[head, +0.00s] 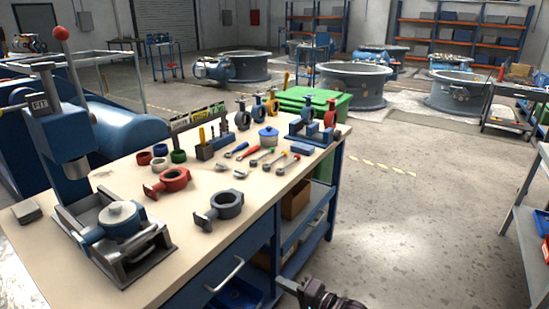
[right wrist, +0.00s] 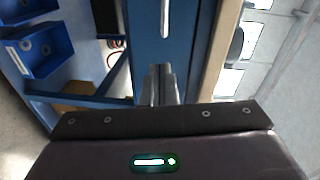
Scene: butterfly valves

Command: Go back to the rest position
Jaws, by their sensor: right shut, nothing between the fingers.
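My right gripper (head: 284,284) shows at the bottom of the head view, in front of the workbench (head: 335,160) and off its right side, below the tabletop. In the right wrist view its fingers (right wrist: 164,84) are together with nothing between them. They point towards the blue bench frame (right wrist: 150,45). I cannot tell the exact gap to the bench. My left gripper is in neither view.
The bench holds a blue press (head: 55,125), a red valve body (head: 167,181), a grey valve body (head: 222,206) and several tools. A green bin (head: 322,99) stands behind. Blue bins (right wrist: 35,50) sit on the bench's shelf. Open floor (head: 420,220) lies right.

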